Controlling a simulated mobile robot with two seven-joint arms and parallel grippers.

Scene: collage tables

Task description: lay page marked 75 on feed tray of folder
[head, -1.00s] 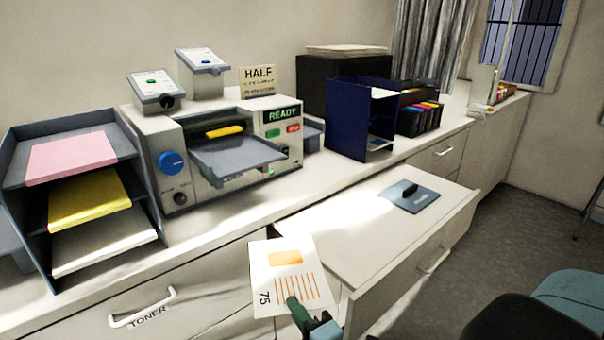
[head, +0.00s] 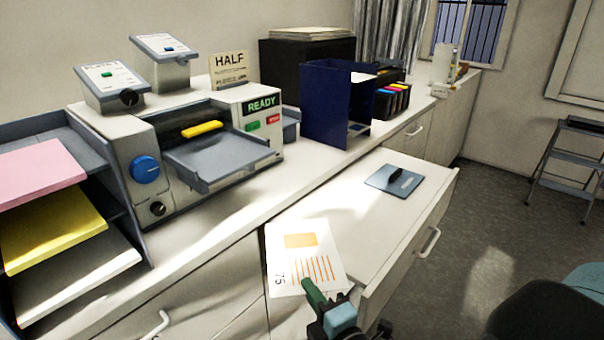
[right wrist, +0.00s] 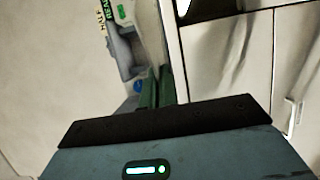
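The page marked 75 (head: 296,266) is a white sheet with an orange block and orange lines. My right gripper (head: 312,291) is shut on its lower edge and holds it in front of the counter, beside the pulled-out surface. The green fingers also show in the right wrist view (right wrist: 157,88), where the page is hard to make out. The folder (head: 130,140) is a pale machine with a READY display. Its grey feed tray (head: 222,160) juts out at the front, behind and left of the page, with a yellow piece at its back. My left gripper is out of view.
A rack with pink (head: 35,170), yellow and white paper stacks stands left of the folder. A dark blue holder (head: 335,115) stands to its right. A blue-grey plate with a black handle (head: 394,178) lies on the pulled-out surface (head: 345,210). A dark chair (head: 545,312) is at lower right.

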